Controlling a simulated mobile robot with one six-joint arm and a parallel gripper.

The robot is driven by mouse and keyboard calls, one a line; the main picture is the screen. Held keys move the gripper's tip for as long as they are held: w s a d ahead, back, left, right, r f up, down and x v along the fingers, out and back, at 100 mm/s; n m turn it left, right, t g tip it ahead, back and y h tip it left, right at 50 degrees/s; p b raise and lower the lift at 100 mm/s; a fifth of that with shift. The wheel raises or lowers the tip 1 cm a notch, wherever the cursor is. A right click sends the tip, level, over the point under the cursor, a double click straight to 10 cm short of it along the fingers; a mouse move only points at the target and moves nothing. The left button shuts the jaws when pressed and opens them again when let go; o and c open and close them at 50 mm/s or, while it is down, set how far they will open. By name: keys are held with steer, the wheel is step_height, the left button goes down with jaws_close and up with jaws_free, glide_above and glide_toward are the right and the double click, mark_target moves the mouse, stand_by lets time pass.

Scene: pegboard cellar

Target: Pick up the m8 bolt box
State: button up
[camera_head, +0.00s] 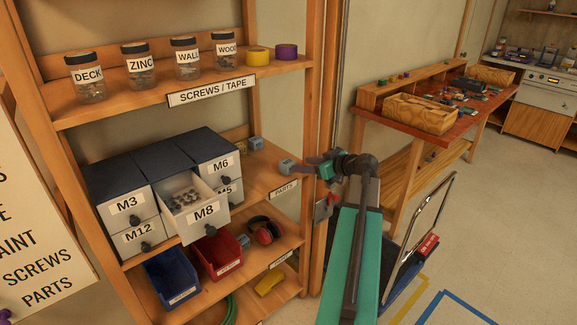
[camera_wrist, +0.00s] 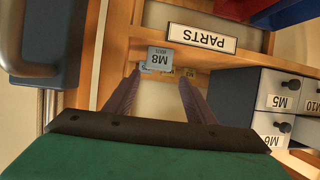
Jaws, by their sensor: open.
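The M8 bolt box is a small blue-grey box (camera_head: 287,166) at the right front end of the parts shelf in the head view. In the wrist view the box (camera_wrist: 160,56) appears upside down with its M8 label legible, just beyond the fingertips. My gripper (camera_head: 305,166) is beside the shelf's right end, close to the box. In the wrist view my gripper (camera_wrist: 159,78) is open, its two dark purple fingers spread with nothing held between them. The box lies roughly in line with the gap; whether a finger touches it I cannot tell.
Small boxes (camera_head: 255,143) stand farther back on the shelf. A drawer cabinet (camera_head: 140,170) is left, its M8 drawer (camera_head: 203,220) pulled out with bolts inside. The shelf's wooden upright (camera_head: 311,110) is close to my arm. Red bin (camera_head: 219,255) and earmuffs (camera_head: 266,231) sit below.

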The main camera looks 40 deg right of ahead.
mark_target(289, 162)
steer(key=shift+x, duration=0.95)
steer(key=shift+w+d+p, duration=0.15)
steer(key=shift+w+p, duration=0.25)
steer(key=shift+w, duration=0.15)
steer(key=p+x, duration=0.1)
steer(key=x, duration=0.2)
steer(key=shift+r, duration=0.1)
steer(key=shift+w+f, duration=0.3)
steer(key=shift+w, duration=0.3)
steer(key=shift+c, duration=0.3)
steer(key=c, duration=0.9)
steer(key=shift+r, duration=0.2)
steer(key=shift+c, duration=0.2)
